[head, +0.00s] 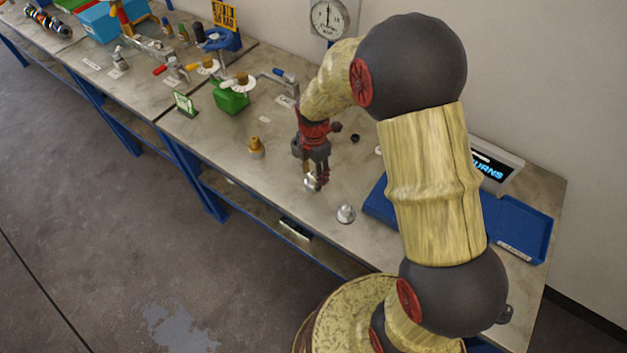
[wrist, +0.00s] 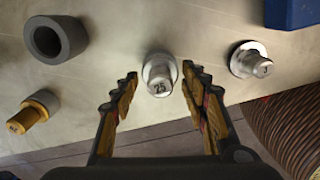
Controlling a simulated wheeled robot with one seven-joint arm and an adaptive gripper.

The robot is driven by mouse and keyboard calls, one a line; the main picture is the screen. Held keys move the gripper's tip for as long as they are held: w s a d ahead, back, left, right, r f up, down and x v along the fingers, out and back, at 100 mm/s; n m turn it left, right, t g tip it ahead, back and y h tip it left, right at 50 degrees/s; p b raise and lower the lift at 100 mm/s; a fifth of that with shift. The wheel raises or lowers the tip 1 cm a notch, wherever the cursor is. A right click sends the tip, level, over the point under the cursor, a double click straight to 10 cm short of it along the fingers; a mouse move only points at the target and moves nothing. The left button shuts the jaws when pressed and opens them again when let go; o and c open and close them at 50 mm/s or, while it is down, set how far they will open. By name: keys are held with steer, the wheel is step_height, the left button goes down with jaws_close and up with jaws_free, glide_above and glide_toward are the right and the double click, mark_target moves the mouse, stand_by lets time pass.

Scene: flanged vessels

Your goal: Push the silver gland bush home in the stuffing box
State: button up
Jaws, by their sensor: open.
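Two silver flanged bushes stand on the bench. One silver bush (wrist: 158,76), marked "25", sits between and just beyond my open fingertips in the wrist view; in the head view it shows (head: 309,182) partly behind the fingers. The other silver bush (wrist: 249,61) stands to the right, also in the head view (head: 346,214). My gripper (head: 316,184) points down, open and empty; its fingers (wrist: 160,83) flank the marked bush without visible contact. A grey hollow cylinder (wrist: 55,39), perhaps the stuffing box, stands upper left in the wrist view. Which silver bush is the gland bush is not clear.
A brass bush (head: 256,147) stands left of my gripper, also in the wrist view (wrist: 33,112). A blue tray (head: 520,228) lies at the right. A green bin (head: 231,99), valve fittings and a gauge (head: 329,17) are farther back. The bench's front edge is close.

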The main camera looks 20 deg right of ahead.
steer(key=c, duration=0.3)
steer(key=c, duration=0.7)
jaws_close()
